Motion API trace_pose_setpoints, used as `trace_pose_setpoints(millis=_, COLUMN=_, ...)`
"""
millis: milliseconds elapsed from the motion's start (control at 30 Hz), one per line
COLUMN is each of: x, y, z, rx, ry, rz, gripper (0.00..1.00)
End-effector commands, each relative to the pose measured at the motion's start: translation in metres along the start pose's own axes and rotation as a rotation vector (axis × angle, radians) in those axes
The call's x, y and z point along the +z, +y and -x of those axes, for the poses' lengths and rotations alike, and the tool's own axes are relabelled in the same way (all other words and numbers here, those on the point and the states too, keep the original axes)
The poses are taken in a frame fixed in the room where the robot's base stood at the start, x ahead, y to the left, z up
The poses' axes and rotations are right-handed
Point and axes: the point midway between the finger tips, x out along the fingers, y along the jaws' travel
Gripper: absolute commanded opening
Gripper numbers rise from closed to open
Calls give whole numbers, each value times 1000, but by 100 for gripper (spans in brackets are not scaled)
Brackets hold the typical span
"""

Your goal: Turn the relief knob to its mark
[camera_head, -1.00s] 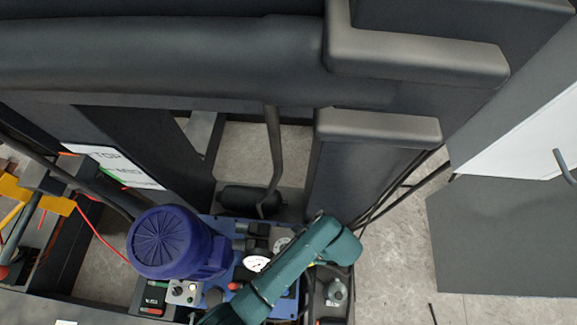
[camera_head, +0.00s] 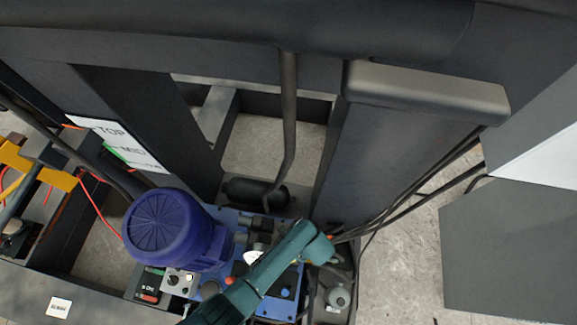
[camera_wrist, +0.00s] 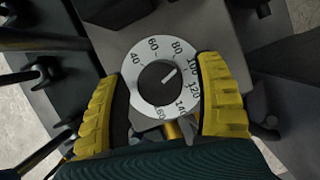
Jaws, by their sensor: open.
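The relief knob (camera_wrist: 152,74) is a small black knob with a white pointer. It sits at the centre of a round white dial (camera_wrist: 144,103) numbered from 40 to 160 in the wrist view. The pointer aims up and right, between 80 and 100. I cannot make out a separate target mark. My gripper (camera_wrist: 161,75) is open, with one yellow finger on each side of the dial. The fingers look apart from the knob, though their depth is hard to judge. In the head view my teal wrist hides the knob and fingers.
A blue motor (camera_head: 170,232) stands on the blue pump unit left of my arm. A white gauge (camera_head: 251,257) shows beside my wrist. Dark beams (camera_head: 380,160) rise beyond the unit, with black cables to the right. Bare floor (camera_head: 400,250) lies at the right.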

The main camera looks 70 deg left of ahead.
Motion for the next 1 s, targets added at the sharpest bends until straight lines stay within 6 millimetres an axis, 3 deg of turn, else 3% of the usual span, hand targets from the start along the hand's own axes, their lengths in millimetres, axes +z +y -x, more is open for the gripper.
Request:
trace_pose_setpoints(millis=100, x=0, y=0, z=0, rx=0, ry=0, rz=0, gripper=68)
trace_pose_setpoints(millis=433, x=0, y=0, z=1, rx=0, ry=0, rz=0, gripper=5)
trace_pose_setpoints(millis=1000, x=0, y=0, z=0, rx=31, ry=0, rz=74, gripper=4)
